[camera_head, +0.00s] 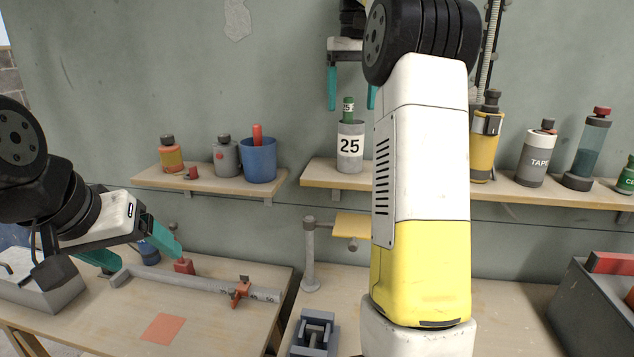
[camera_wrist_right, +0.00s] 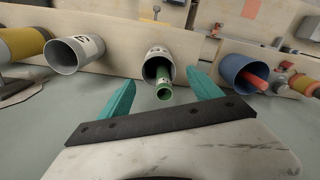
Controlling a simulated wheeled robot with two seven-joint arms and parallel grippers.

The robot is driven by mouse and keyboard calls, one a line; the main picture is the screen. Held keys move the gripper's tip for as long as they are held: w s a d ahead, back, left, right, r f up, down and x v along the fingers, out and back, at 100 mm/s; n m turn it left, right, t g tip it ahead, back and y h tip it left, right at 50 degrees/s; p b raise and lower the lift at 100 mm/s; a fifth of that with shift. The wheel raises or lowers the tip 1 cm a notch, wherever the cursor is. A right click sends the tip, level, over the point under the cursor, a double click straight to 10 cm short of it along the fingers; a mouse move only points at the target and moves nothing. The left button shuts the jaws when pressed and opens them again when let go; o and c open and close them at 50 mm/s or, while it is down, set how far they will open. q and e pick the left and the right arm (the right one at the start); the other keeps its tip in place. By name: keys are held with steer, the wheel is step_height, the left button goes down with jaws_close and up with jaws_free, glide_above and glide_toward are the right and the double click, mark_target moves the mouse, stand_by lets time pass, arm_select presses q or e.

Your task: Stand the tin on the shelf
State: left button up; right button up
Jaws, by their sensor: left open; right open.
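A grey open-topped tin (camera_head: 350,158) labelled 25 stands upright on the wall shelf (camera_head: 318,180). A green cylinder (camera_head: 348,106) sticks up out of it. In the right wrist view the same tin (camera_wrist_right: 151,50) shows from above with the green cylinder (camera_wrist_right: 164,93) in its mouth. My right gripper (camera_head: 351,92) is open and empty above the tin, its fingers on either side of it in the wrist view (camera_wrist_right: 161,90). Another grey tin (camera_wrist_right: 72,54) stands apart, hidden behind my right arm in the head view. My left gripper (camera_head: 142,256) is open over the left bench.
A blue cup (camera_head: 259,162) with a red stick stands on the left shelf, beside jars.

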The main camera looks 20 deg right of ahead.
steer(key=s+a+f+t, duration=0.2)
steer(key=s+a+f, duration=0.2)
steer(key=s, duration=0.4)
steer(key=s+a+f+t+y, duration=0.1)
steer(key=s+a+f+t, duration=0.1)
steer(key=s+a+f, duration=0.2)
steer(key=s+a+f+n+t+y, duration=0.1)
steer(key=s+a+f+t, duration=0.1)
steer(key=s+a+f, duration=0.3)
steer(key=s+f, duration=0.3)
steer(key=s, duration=0.4)
steer(key=shift+s+f, duration=0.2)
steer(key=shift+a, duration=0.1)
